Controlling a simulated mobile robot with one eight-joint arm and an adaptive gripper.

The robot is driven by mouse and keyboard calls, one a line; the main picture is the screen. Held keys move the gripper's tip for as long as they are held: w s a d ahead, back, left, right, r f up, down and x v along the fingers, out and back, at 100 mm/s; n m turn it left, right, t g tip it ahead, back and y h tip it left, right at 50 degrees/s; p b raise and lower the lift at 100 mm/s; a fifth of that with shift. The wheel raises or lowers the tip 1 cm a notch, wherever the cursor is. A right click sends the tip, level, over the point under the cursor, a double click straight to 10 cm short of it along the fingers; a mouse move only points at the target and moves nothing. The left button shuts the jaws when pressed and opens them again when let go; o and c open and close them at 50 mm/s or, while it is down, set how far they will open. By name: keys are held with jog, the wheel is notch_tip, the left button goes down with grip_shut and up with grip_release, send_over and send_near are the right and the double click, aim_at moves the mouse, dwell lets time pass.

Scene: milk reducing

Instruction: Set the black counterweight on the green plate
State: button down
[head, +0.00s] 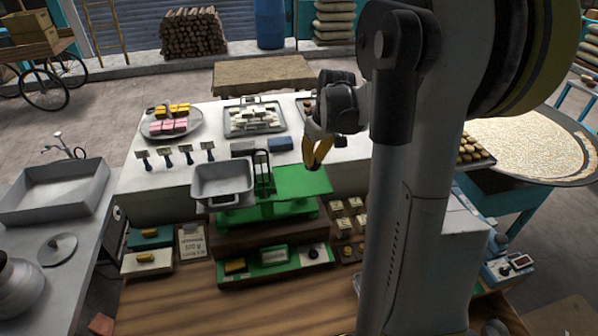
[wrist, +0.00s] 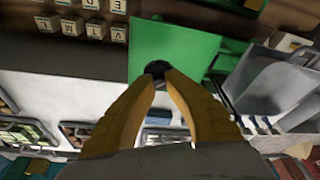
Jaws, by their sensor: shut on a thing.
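The green plate (head: 302,182) is the flat right side of a green balance scale in the head view. It also shows in the wrist view (wrist: 150,35) behind the fingertips. My gripper (head: 317,165) hangs above the plate's right part, its yellow fingers pointing down. In the wrist view my gripper (wrist: 158,78) is shut on the black counterweight (wrist: 157,67), a dark rounded piece at the fingertips. The green plate lies beyond it; whether they touch is unclear.
A grey pan (head: 222,183) sits on the scale's left side. A green tray (head: 275,262) in front holds several pieces, one small and black. Lettered blocks (head: 345,222) stand to the right. Behind are a blue box (head: 280,144) and a tray of white pieces (head: 254,119).

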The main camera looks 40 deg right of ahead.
aim_at(300, 178)
jog(key=w, duration=0.1)
jog(key=w+a+f, duration=0.1)
jog(key=w+f, duration=0.1)
jog(key=shift+a, duration=0.35)
jog(key=shift+f, duration=2.1)
jog(key=shift+f, duration=0.1)
jog(key=c, duration=1.6)
grip_release()
jog(key=shift+o, duration=0.2)
